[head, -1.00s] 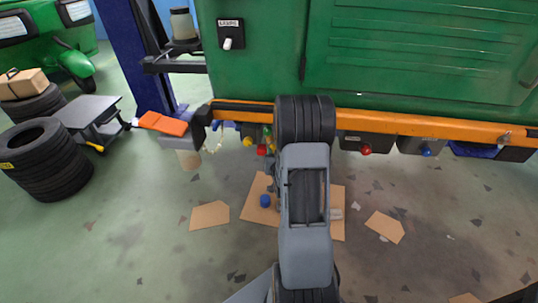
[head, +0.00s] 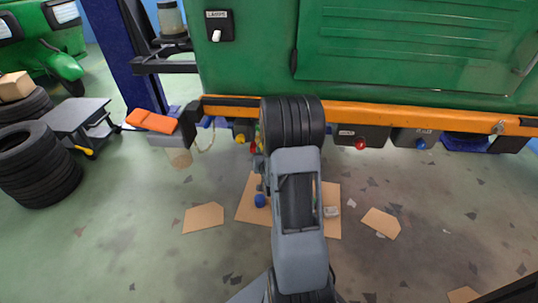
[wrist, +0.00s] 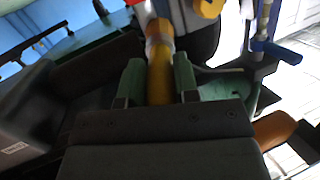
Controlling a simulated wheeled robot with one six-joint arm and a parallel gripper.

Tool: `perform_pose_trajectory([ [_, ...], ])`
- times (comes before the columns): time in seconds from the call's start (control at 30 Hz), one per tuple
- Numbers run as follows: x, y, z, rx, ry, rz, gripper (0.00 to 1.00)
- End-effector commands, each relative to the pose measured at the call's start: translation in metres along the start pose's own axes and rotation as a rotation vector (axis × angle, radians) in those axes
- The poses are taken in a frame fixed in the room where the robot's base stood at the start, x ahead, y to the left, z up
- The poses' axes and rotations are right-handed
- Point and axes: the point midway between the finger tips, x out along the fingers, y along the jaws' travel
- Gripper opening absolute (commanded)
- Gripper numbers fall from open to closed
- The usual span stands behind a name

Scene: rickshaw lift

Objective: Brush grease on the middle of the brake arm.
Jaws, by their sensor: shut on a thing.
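My gripper (wrist: 158,80) is shut on a yellow-brown handle (wrist: 160,72), which I take to be the brush. The handle stands between the two green fingers and points up the wrist view, with a paler band near its top. Its bristle end is not clear against the parts there. In the head view my own arm hides the gripper and brush, under the edge of the green rickshaw (head: 400,60). I cannot make out the brake arm with certainty in either view.
An orange beam (head: 400,116) runs along the rickshaw's lower edge, with dark boxes (head: 361,134) below it. A blue lift post (head: 122,60) stands at left. Tyres (head: 35,165) and a grey trolley (head: 75,115) are further left. Cardboard pieces (head: 203,217) lie on the floor. A blue-handled valve (wrist: 275,50) is close by.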

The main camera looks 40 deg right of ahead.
Motion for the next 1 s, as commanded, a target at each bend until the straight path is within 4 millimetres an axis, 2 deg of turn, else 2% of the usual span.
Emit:
perform_pose_trajectory([
  [0.2,0.004,-0.01,0.0,0.0,0.003,-0.001,0.05],
  [0.57,0.004,-0.011,-0.001,0.0,0.004,-0.001,0.05],
  [0.67,0.0,-0.013,0.001,0.0,0.003,-0.001,0.05],
  [1.0,-0.033,-0.023,0.008,0.0,0.003,-0.002,0.05],
])
